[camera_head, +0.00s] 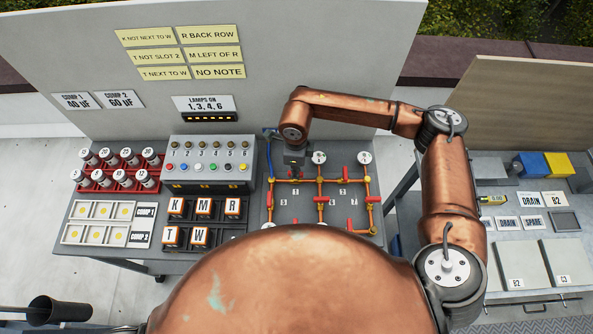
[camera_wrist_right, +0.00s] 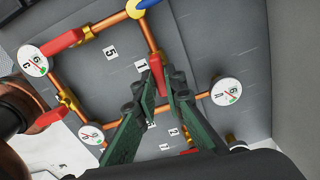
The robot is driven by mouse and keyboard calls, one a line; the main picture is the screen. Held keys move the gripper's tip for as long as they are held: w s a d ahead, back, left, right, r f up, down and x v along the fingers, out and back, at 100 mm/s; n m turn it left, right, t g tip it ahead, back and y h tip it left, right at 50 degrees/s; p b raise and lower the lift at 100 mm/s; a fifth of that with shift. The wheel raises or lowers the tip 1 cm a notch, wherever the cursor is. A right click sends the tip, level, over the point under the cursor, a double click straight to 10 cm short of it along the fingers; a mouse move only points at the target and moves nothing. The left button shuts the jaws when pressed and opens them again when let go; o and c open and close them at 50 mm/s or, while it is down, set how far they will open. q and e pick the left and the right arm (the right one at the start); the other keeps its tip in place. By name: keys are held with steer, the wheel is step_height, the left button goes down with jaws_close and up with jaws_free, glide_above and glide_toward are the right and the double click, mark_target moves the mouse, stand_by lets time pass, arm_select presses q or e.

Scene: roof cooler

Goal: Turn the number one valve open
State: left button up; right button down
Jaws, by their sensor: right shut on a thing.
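The pipe board (camera_head: 300,207) lies flat on the table, with copper pipes, brass fittings and red valve handles. In the right wrist view, a red valve handle (camera_wrist_right: 157,73) sits between the green fingers of my right gripper (camera_wrist_right: 163,84), beside the label 1 (camera_wrist_right: 141,65). The fingers are closed on this handle. The handle appears roughly in line with its copper pipe; the fingers hide part of its fitting. In the head view, my right gripper (camera_head: 293,172) points down at the upper left of the board, hiding the held handle. My left gripper does not show.
Other red handles (camera_wrist_right: 62,40) and round gauges (camera_wrist_right: 226,92) surround the held valve. The lamp box (camera_head: 210,160) stands left of the board, with red racks (camera_head: 105,183) beyond it. The upright panel (camera_head: 280,70) rises behind. A second table (camera_head: 505,240) is at right.

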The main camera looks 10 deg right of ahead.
steer(key=shift+a, duration=0.1)
stand_by(0.3)
steer(key=c, duration=2)
jaws_free()
step_height(320, 180, up, 12)
steer(key=shift+f, duration=0.1)
